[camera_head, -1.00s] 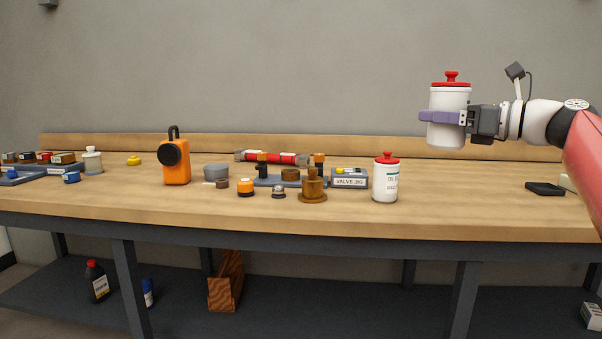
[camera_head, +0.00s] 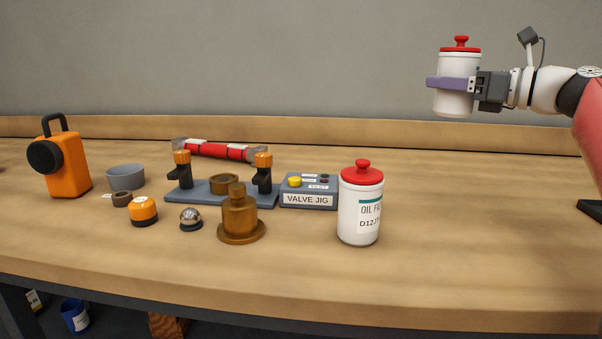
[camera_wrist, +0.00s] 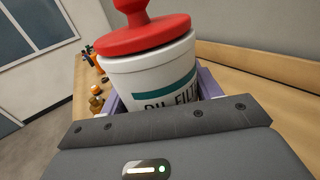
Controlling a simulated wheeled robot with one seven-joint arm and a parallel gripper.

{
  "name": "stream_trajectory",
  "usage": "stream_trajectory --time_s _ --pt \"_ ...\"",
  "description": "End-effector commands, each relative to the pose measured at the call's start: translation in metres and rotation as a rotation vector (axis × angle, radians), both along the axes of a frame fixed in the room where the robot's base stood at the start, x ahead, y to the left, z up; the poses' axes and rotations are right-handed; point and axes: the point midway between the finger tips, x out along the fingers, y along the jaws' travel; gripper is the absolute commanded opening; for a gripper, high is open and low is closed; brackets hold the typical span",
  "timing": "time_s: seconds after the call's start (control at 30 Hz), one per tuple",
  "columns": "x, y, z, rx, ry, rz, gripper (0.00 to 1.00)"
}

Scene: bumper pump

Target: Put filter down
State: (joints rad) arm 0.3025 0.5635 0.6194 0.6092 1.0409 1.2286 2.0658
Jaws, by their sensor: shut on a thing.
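My gripper (camera_head: 452,84) is shut on a white oil filter (camera_head: 459,64) with a red knobbed lid. It holds the filter upright, well above the bench, at the upper right of the head view. In the wrist view the held filter (camera_wrist: 150,78) fills the middle, with "OIL FILTER" lettering and a green band, between the purple jaws. A second, like filter (camera_head: 359,222) stands upright on the wooden bench (camera_head: 480,240), below and left of my gripper.
Left of the standing filter are a valve jig (camera_head: 308,192), a brass fitting (camera_head: 240,220), a steel ball part (camera_head: 191,218), an orange-capped part (camera_head: 143,211) and an orange lamp-like case (camera_head: 66,165). A red tube (camera_head: 220,151) lies behind. The bench right of the standing filter is clear.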

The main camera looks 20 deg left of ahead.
Motion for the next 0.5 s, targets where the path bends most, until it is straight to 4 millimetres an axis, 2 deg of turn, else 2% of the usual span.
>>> stream_trajectory --time_s 0.13,0.23,0.5 --pt "-0.001 0.000 0.000 0.001 -0.003 0.000 0.21" --pt "-0.001 -0.001 -0.012 0.002 -0.001 -0.001 0.21" --pt "-0.001 -0.001 -0.081 0.001 0.002 -0.001 0.21"
